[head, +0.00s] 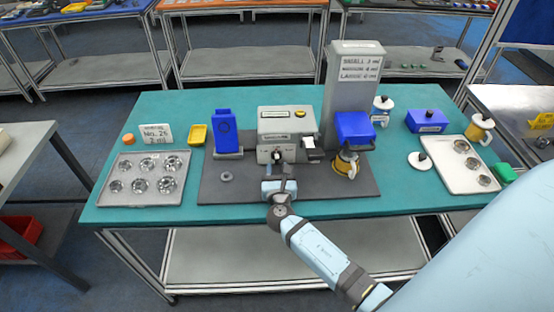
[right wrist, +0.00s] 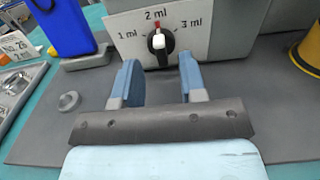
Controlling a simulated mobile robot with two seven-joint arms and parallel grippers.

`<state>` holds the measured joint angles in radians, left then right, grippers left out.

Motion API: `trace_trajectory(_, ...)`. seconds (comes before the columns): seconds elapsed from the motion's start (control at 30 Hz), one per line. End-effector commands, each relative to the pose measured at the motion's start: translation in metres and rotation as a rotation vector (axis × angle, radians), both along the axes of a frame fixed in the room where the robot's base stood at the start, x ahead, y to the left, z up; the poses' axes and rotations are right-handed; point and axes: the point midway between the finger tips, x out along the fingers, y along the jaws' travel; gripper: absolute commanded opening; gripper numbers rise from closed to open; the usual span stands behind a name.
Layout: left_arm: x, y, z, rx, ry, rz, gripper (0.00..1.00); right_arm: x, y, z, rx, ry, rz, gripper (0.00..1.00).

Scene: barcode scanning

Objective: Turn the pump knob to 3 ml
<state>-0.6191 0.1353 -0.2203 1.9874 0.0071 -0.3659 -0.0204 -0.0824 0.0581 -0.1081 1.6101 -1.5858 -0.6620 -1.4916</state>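The pump (head: 288,124) is a grey box on a dark mat, with a white dial plate on its front. The black pump knob (right wrist: 161,47) has a white part and sits between the marks 1 ml, 2 ml and 3 ml. A red mark at its top points up at 2 ml. The knob also shows small in the head view (head: 277,155). My right gripper (right wrist: 158,74) is open and empty in front of the pump, its two blue fingers apart, just below and short of the knob. It also shows in the head view (head: 279,181). My left gripper is not in view.
A blue stand (head: 225,130) is left of the pump. Trays with metal dishes (head: 144,199) lie at the left and right. The mat before the pump is mostly clear.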

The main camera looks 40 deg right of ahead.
Motion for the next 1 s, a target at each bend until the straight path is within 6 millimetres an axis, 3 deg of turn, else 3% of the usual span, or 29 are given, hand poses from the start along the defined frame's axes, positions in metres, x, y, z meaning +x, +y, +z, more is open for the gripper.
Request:
trace_trajectory(0.2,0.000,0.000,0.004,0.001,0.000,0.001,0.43,0.024,-0.014,0.001,0.001,-0.001,0.000,0.38)
trace_trajectory(0.57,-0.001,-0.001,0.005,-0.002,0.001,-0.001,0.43,0.029,-0.018,0.000,0.001,0.000,0.000,0.38)
trace_trajectory(0.6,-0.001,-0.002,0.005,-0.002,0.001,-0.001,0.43,0.029,-0.018,0.000,0.001,0.000,0.000,0.36)
trace_trajectory(0.77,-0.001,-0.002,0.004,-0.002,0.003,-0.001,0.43,0.028,-0.018,0.000,0.001,0.000,0.000,0.00)
trace_trajectory(1.0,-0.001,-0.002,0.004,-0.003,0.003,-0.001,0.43,0.028,-0.018,-0.001,0.006,-0.004,0.000,0.00)
